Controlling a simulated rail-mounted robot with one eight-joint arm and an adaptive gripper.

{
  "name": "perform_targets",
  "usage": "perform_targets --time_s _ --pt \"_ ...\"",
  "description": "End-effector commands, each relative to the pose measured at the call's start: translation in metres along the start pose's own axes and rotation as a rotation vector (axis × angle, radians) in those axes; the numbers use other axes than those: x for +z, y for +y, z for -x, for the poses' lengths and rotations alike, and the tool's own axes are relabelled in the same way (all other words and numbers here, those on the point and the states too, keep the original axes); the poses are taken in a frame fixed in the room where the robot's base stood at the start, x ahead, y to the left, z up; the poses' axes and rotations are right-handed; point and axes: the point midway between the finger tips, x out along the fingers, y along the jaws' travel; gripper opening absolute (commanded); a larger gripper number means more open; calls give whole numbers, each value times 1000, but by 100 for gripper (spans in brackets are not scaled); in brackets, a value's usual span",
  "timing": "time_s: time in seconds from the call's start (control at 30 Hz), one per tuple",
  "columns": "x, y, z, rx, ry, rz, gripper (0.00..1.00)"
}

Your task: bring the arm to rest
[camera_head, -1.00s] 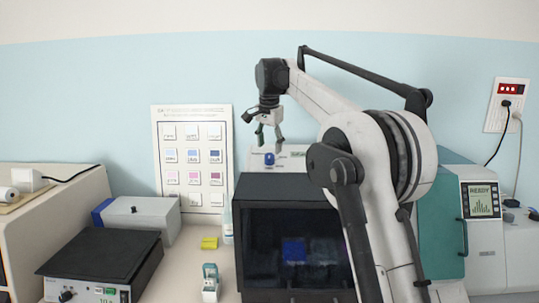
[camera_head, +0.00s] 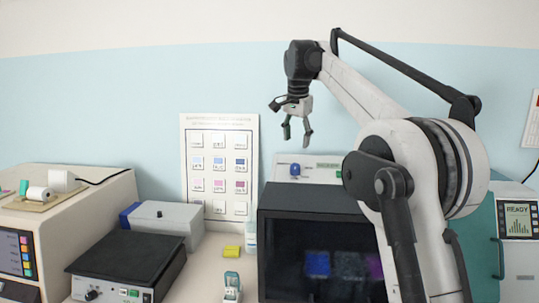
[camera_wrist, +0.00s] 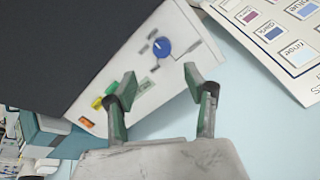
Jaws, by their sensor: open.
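My gripper (camera_head: 297,133) hangs from my raised arm, above the dark-fronted staining machine (camera_head: 315,200) and in front of the pale blue wall. It points downward with its fingers apart and nothing between them. In the wrist view my gripper (camera_wrist: 160,78) also shows open and empty. Beyond its fingertips is a white panel with a blue knob (camera_wrist: 162,47), which looks apart from the fingers.
A chart (camera_head: 220,220) of labelled colour squares stands against the wall. Left are a black-topped device (camera_head: 125,257), a grey box (camera_head: 165,218) and a beige machine (camera_head: 90,200). A teal machine (camera_head: 480,235) stands right. The air around my gripper is clear.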

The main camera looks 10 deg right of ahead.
Motion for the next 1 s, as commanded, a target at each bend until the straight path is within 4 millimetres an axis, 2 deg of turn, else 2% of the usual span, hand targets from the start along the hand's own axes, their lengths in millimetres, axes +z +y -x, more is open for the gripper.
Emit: perform_targets --time_s 0.27,0.53,0.77,1.0 --pt "36 43 10 -39 26 114 48" --pt "85 98 10 -79 59 239 48" --pt "135 152 -2 -107 92 344 48" --pt "193 213 -28 -134 132 453 48"
